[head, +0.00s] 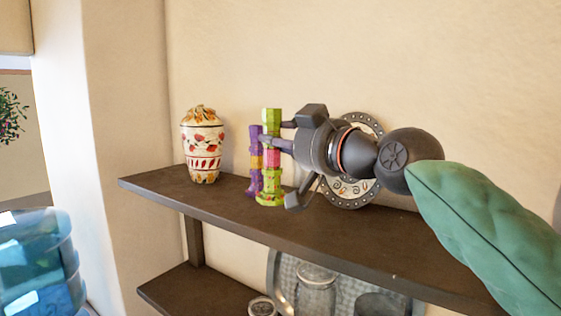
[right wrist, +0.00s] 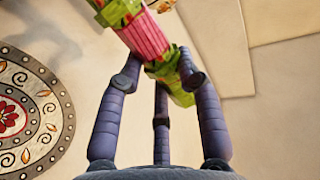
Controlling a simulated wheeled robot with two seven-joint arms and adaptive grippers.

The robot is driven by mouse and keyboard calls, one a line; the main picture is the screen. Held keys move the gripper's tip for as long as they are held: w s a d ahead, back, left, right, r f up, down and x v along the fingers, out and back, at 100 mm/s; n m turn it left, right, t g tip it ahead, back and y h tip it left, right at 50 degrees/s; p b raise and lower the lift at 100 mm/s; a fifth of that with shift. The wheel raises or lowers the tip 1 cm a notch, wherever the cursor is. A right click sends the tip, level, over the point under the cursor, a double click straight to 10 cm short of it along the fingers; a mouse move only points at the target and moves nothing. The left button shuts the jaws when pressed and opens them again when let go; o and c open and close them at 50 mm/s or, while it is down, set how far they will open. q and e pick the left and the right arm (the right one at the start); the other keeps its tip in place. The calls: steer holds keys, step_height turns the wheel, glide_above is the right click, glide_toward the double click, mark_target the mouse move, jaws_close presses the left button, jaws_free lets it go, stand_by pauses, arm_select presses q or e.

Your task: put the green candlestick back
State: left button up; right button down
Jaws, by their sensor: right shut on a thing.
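The green candlestick (head: 271,187), with a pink middle band, stands upright over the upper shelf (head: 232,205) in the head view. I cannot tell whether its base touches the shelf. My right gripper (head: 279,152) reaches in from the right and is shut on it. In the right wrist view the green candlestick (right wrist: 150,38) crosses the top between the fingers of my right gripper (right wrist: 160,82). A purple candlestick (head: 255,162) with a yellow band stands close behind it to the left, partly hidden by it. My left gripper is out of view.
A patterned vase (head: 203,150) stands on the shelf at the left. A round decorated plate (head: 350,193) leans at the wall behind my right gripper and also shows in the right wrist view (right wrist: 35,120). Jars (head: 315,290) stand below. The shelf between vase and candlesticks is free.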

mark_target(278, 153)
steer(key=shift+w+f, duration=0.25)
steer(key=shift+w, duration=0.05)
steer(key=f, duration=0.2)
steer(key=shift+w+f, duration=0.25)
steer(key=shift+f, duration=0.05)
steer(key=shift+s+f, duration=0.1)
steer(key=shift+f, duration=0.4)
steer(key=shift+a, duration=0.1)
steer(key=shift+f+b, duration=0.2)
steer(key=shift+b, duration=0.1)
steer(key=c, duration=0.8)
jaws_free()
steer(key=shift+c, duration=0.2)
steer(key=shift+r, duration=0.15)
